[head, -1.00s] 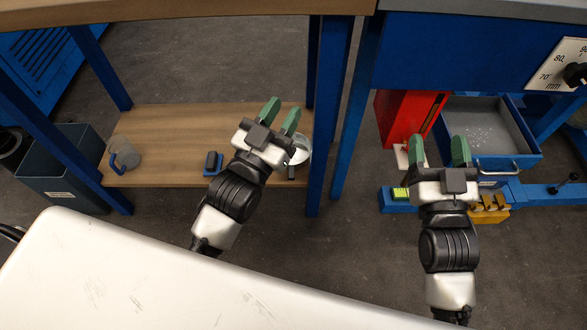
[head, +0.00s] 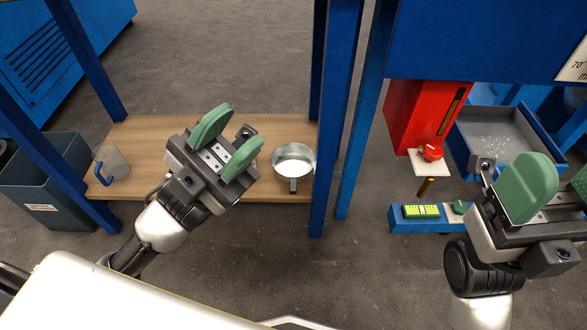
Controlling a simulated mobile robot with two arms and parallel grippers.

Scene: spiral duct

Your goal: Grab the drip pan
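A round, shallow metal pan (head: 293,160) with a short dark handle pointing toward me sits on the wooden lower shelf (head: 280,128), near its right end. It looks like the drip pan. My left gripper (head: 226,142) is open and empty, over the shelf to the left of the pan and apart from it. My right gripper (head: 553,186) is open at the far right, partly cut off by the picture edge. It is in front of a blue-edged grey tray (head: 502,130) with small pale bits in it.
A clear jug with a blue handle (head: 113,165) stands at the shelf's left end. A dark bin (head: 45,185) is beside it. Blue posts (head: 353,110) rise right of the pan. A red box (head: 418,112) and a red knob (head: 431,152) are near the tray.

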